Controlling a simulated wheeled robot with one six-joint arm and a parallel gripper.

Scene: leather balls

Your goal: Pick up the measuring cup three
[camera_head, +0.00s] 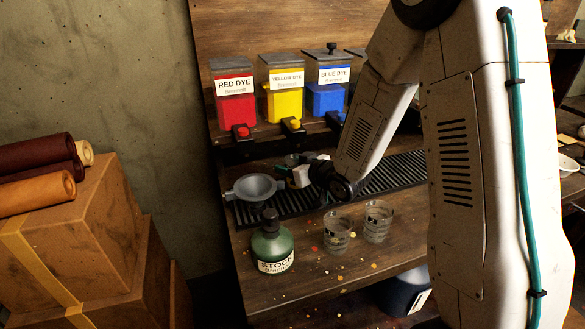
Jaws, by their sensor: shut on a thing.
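My gripper (291,168) is over the dark ribbed mat at the back of the bench, just right of the grey funnel. It is shut on what looks like a clear measuring cup (293,159), small and mostly hidden by the jaws. Two more clear measuring cups with dark markings stand upright in front of the mat: a left one (337,233) and a right one (377,222). I cannot read a number on any cup.
A grey funnel (255,188) and a green STOCK bottle (271,245) stand left on the bench. Red (236,104), yellow (285,101) and blue (326,98) dye dispensers stand behind the mat (300,196). Boxes with leather rolls (38,195) are at left.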

